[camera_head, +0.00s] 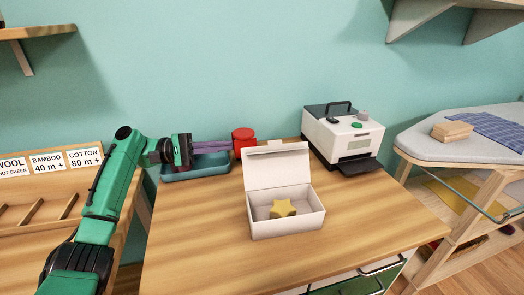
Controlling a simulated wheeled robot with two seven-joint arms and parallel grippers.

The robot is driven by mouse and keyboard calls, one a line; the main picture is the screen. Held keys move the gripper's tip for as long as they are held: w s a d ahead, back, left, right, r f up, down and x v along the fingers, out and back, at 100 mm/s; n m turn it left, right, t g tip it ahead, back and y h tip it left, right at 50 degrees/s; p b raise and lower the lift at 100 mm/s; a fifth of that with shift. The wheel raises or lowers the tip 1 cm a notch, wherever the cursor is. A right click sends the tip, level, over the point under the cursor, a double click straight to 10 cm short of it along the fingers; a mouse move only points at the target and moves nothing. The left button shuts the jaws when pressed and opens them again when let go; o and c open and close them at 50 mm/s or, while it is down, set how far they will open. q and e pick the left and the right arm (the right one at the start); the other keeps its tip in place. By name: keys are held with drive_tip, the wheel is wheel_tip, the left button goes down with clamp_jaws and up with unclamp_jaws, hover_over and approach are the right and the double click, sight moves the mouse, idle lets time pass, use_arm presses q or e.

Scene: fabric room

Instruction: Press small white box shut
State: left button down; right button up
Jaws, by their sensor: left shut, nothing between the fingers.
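The small white box (288,224) stands on the wooden table with its lid (276,168) raised at the back, so it is open. A yellow star-shaped thing (283,208) lies inside it. My left gripper (228,146) reaches in from the left, behind and to the left of the box, and is apart from the lid. Its fingers are together with nothing between them. My right gripper is not in view.
A red round object (243,138) is at the left fingertips; contact is unclear. A teal tray (185,174) lies below the left gripper. A white machine (343,138) stands at the back right. The wooden table (190,245) is clear left of the box.

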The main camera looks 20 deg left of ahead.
sight(277, 164)
use_arm(q)
drive_tip(key=d+r+p, duration=0.2)
drive_tip(key=d+r, duration=0.1)
drive_tip(key=d, duration=0.8)
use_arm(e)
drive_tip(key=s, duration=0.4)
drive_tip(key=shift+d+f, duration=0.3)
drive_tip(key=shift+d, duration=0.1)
use_arm(q)
drive_tip(key=shift+s+d, duration=0.1)
drive_tip(key=shift+s, duration=0.1)
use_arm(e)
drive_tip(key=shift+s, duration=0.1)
use_arm(q)
drive_tip(key=shift+s+d+r+m, duration=0.1)
drive_tip(key=shift+s+r+m, duration=0.1)
drive_tip(key=shift+m, duration=0.2)
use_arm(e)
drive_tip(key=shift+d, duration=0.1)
